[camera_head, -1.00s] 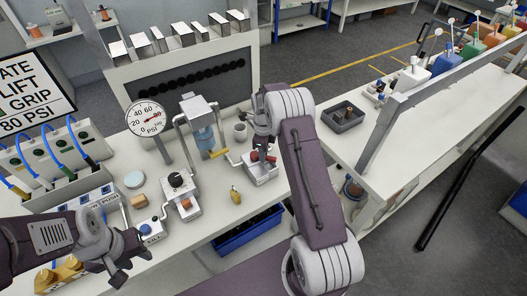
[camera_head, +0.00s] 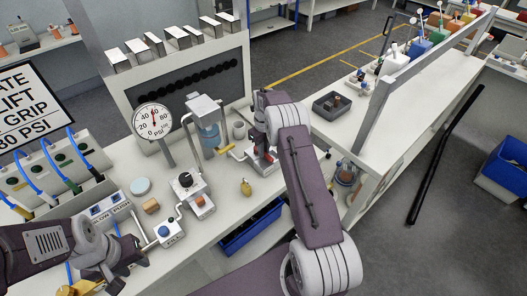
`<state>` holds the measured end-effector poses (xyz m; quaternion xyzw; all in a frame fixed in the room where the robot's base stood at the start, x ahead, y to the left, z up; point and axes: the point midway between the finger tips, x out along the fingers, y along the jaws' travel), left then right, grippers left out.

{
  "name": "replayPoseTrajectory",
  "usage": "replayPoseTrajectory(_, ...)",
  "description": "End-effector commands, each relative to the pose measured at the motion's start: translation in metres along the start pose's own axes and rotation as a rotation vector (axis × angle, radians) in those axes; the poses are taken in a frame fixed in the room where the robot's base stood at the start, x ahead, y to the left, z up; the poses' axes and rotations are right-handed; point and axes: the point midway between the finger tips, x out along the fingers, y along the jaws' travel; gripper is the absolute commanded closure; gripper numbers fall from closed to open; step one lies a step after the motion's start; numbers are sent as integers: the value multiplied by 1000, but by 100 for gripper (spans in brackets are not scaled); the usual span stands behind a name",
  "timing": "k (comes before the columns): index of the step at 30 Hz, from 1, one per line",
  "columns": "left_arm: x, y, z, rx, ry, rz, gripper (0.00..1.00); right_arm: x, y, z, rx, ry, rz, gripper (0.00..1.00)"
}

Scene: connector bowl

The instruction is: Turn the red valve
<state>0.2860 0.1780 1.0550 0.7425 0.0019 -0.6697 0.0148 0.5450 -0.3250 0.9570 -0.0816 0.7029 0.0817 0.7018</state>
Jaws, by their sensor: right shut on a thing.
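The red valve (camera_head: 272,150) shows as a small patch of red on a white box-like fixture (camera_head: 264,168) at the right end of the bench. My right gripper (camera_head: 264,147) is at the valve and shut on it. The arm and gripper hide most of the valve, so its angle cannot be told. A round PSI gauge (camera_head: 153,120) stands to the left, its red needle pointing about straight up. My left gripper (camera_head: 120,262) is at the lower left, apart from the valve; its fingers are too unclear to tell whether they are open.
A glass-like vessel in a metal frame (camera_head: 206,125) and a white cup (camera_head: 239,130) stand left of the valve. A dark tray (camera_head: 332,105) lies on the right-hand table.

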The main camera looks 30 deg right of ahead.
Motion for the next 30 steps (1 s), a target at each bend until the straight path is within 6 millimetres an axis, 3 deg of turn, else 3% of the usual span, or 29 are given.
replayPoseTrajectory(18,0,0,0,0,0,0,64,-1,-1,2,39,-6,-1,100)
replayPoseTrajectory(19,0,0,0,0,0,0,64,-1,-1,2,39,-6,-1,81)
replayPoseTrajectory(21,0,0,0,0,0,0,64,-1,-1,2,39,-5,-1,62)
replayPoseTrajectory(30,0,0,0,0,0,0,64,-1,0,2,37,-3,-1,62)
